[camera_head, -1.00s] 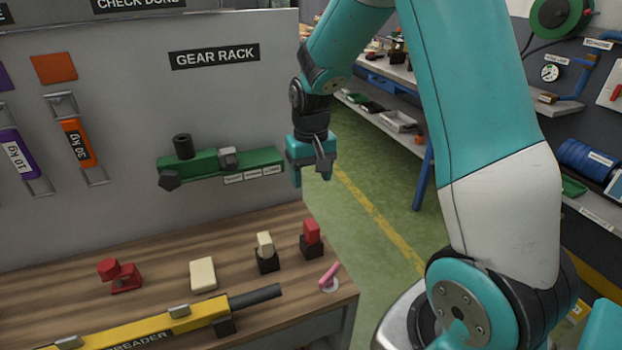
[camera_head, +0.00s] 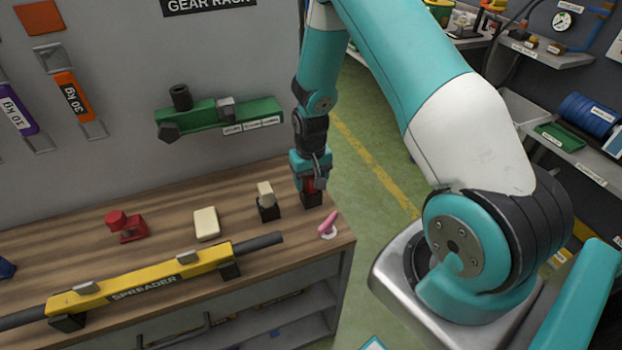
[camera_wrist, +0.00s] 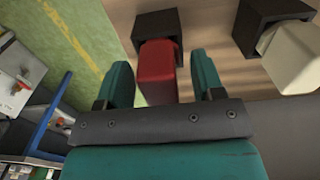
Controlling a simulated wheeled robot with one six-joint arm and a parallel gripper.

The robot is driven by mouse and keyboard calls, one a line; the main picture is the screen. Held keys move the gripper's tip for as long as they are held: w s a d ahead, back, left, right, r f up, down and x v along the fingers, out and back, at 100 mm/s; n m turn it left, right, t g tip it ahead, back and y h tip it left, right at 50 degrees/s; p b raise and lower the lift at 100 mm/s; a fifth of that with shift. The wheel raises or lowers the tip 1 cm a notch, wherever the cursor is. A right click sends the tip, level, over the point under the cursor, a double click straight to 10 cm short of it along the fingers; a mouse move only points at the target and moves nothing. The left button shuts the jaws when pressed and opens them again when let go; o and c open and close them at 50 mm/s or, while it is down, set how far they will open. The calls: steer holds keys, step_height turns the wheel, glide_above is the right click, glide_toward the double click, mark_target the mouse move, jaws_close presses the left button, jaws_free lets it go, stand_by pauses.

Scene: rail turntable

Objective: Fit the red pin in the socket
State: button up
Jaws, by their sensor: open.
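The red pin (camera_head: 309,185) stands in a black block (camera_head: 312,200) near the right end of the wooden workbench. My gripper (camera_head: 311,188) is over it and hides most of it in the head view. In the wrist view the red pin (camera_wrist: 158,72) lies between my two open fingers (camera_wrist: 163,82), with a gap on either side. Its lower end sits in the dark hollow block (camera_wrist: 156,24). A cream pin (camera_head: 265,193) stands in a similar black block (camera_head: 269,210) to the left. I cannot tell which piece is the socket the task means.
A pink piece (camera_head: 328,223) on a white base stands close by at the bench corner. A cream block (camera_head: 206,223), a red piece (camera_head: 125,226) and a yellow spreader bar (camera_head: 150,285) lie farther left.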

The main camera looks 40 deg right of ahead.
steer(key=shift+f, duration=0.4)
steer(key=shift+c, duration=0.4)
steer(key=c, duration=0.8)
steer(key=shift+r, duration=0.1)
steer(key=shift+r+p, duration=0.55)
steer(key=shift+r, duration=0.1)
steer(key=shift+r+p, duration=2.25)
steer(key=shift+r, duration=0.8)
steer(key=shift+r+p, duration=1.8)
steer(key=shift+r, duration=0.65)
